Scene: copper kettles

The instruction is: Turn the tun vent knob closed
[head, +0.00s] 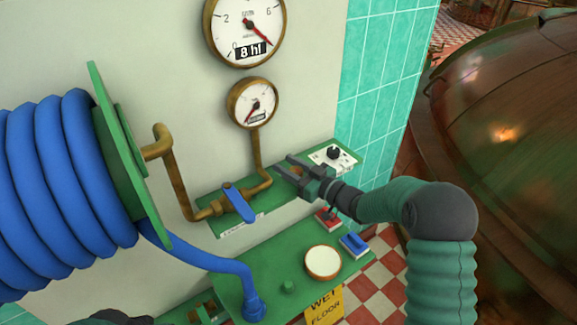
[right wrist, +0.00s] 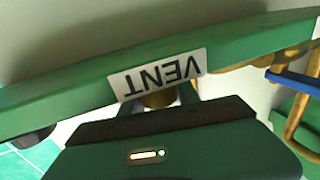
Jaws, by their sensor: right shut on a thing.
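In the right wrist view a white label reading VENT (right wrist: 157,76), upside down there, sits on the edge of a green panel (right wrist: 60,88). Just beside the label a brass knob (right wrist: 160,99) shows partly between the fingers of my right gripper (right wrist: 158,103). In the head view my right gripper (head: 284,166) is at the green wall panel, shut on the knob, which its fingers hide there. How far the knob is turned cannot be seen.
A blue-handled valve (head: 239,203) on a brass pipe is left of the gripper. A black knob (head: 333,153) on a white plate is to its right. Two gauges are above. A blue hose reel (head: 60,180) fills the left, a copper vessel (head: 505,140) the right.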

